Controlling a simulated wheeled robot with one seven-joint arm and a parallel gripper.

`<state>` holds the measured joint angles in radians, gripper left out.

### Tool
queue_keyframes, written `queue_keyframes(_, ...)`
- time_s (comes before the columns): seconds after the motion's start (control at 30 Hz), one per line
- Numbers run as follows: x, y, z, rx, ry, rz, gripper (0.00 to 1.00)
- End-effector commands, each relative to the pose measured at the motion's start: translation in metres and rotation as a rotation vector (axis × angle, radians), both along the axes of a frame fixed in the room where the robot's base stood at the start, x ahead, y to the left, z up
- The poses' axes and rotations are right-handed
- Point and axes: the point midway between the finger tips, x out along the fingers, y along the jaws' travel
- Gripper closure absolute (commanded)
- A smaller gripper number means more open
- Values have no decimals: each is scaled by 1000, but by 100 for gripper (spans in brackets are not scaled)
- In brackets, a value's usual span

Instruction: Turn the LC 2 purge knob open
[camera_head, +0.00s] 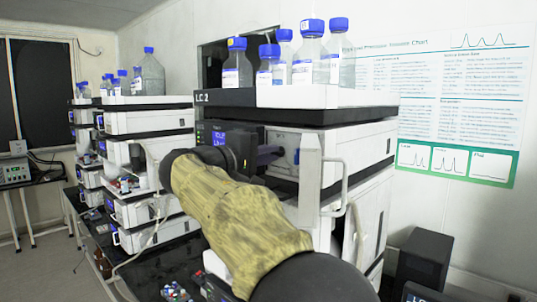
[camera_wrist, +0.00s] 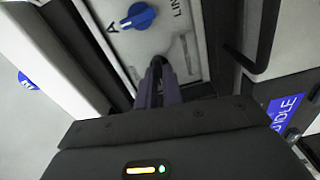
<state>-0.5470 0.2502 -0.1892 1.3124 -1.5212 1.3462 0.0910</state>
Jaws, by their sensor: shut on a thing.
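The LC 2 stack (camera_head: 228,97) carries its label on the dark top front edge. My gripper (camera_head: 280,151) reaches from the left to the light front panel of a module below that label. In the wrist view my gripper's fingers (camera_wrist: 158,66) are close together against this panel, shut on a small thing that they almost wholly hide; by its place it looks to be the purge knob. A separate blue knob (camera_wrist: 138,16) sits beside the fingertips, near the letters A and LIN. It also shows in the head view (camera_head: 296,156), just right of the fingertips.
A pale upright part (camera_head: 310,168) and a handle (camera_head: 342,190) stand close right of my gripper. Blue-capped bottles (camera_head: 312,50) stand on top of the stack. Another stack (camera_head: 150,122) is at the left. A blue IDLE display (camera_wrist: 286,108) is near my wrist.

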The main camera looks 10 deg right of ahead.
Motion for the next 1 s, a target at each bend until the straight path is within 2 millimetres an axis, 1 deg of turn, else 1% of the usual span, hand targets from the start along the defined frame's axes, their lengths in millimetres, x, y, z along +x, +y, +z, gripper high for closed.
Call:
queue_keyframes(0.47,0,1,1,-12,15,5,100)
queue_keyframes(0.5,0,1,1,-12,15,5,86)
queue_keyframes(0.57,0,1,0,-12,15,4,74)
queue_keyframes(0.6,0,1,0,-12,15,4,70)
queue_keyframes(0.87,0,1,0,-11,16,2,70)
queue_keyframes(1.0,-3,6,-1,-10,15,2,70)
